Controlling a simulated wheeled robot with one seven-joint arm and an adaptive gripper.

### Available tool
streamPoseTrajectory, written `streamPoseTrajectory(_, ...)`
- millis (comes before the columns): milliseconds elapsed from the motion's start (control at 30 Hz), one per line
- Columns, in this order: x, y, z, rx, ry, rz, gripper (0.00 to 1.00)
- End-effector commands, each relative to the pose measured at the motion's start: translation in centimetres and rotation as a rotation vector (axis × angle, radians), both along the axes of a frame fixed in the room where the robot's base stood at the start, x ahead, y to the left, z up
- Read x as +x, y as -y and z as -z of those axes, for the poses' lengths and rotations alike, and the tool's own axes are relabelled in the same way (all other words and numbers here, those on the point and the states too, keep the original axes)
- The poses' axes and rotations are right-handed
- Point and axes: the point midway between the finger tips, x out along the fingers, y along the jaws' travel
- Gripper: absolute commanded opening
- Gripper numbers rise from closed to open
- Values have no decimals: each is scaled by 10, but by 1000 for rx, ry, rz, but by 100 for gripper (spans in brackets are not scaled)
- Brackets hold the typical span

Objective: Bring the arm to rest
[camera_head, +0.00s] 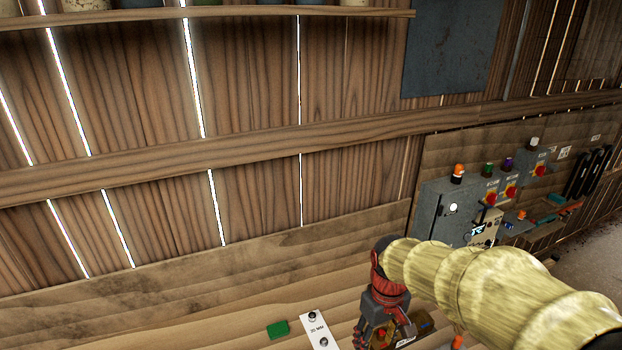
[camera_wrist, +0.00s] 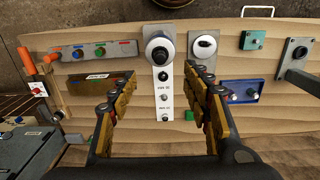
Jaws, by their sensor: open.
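My gripper (camera_head: 385,325) hangs at the end of my yellow-sleeved arm, over the wooden bench at the bottom right of the head view. In the wrist view my gripper (camera_wrist: 163,82) has its two fingers spread wide apart, with nothing held between them. Between and beyond the fingers is a white labelled plate (camera_wrist: 163,97) with small round fittings, with a black round knob (camera_wrist: 158,49) at its far end. The plate (camera_head: 318,330) also shows in the head view, left of my gripper. I cannot tell the gap between fingertips and bench.
A green block (camera_head: 277,329) lies left of the plate. Grey control boxes (camera_head: 430,205) stand along the plank wall.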

Motion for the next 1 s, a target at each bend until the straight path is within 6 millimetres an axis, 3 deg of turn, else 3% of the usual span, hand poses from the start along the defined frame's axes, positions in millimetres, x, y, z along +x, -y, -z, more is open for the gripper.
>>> streamPoseTrajectory(133,-25,0,6,-1,-20,99,49)
streamPoseTrajectory(467,-77,0,21,16,127,243,49)
streamPoseTrajectory(700,-111,0,47,40,266,294,49)
streamPoseTrajectory(1000,-138,0,78,67,435,298,49)
